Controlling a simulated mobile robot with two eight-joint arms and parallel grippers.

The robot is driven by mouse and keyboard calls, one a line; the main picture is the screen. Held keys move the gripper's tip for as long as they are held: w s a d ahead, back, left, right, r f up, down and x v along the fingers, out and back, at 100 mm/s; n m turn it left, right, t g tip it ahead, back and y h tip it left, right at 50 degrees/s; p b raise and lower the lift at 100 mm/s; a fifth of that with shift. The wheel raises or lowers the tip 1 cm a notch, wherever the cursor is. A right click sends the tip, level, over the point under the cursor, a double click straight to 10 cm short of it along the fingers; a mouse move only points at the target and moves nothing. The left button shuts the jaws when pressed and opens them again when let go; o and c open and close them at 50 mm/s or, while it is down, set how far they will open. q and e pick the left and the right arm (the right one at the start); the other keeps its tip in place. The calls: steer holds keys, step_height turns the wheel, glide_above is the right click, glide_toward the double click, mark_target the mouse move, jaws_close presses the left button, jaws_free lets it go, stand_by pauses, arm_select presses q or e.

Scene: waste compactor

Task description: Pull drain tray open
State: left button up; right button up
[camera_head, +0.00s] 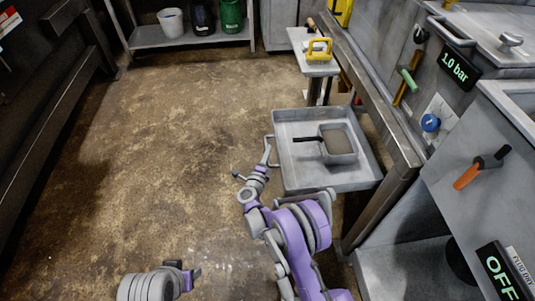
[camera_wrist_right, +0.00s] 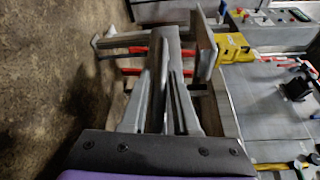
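The drain tray (camera_head: 291,181) is a shallow square grey metal tray in the head view, standing out from under the counter on the right. Its bar handle (camera_head: 267,143) sticks out from its left side. A small square pan (camera_head: 342,143) with a black handle lies in the tray. My right gripper (camera_head: 253,163) is at the tray's left side, with its fingers spread and one fingertip close to the handle. I cannot tell whether it touches. Its fingers (camera_wrist_right: 166,85) also show in the right wrist view. My left gripper (camera_head: 184,277) is low over the floor, far from the tray.
A small stand (camera_head: 316,67) with a yellow-handled tool (camera_head: 319,49) is behind the tray. The steel counter and machine, with a 1.0 bar display (camera_head: 454,70), line the right. A shelf (camera_head: 187,38) with buckets is at the back. Floor left of the tray is clear.

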steer(key=shift+o, duration=1.3)
steer(key=f+p+v, duration=0.1)
steer(key=v, duration=0.9)
steer(key=shift+s+a+r, duration=0.15)
steer(key=shift+s+r, duration=0.2)
steer(key=shift+r, duration=0.15)
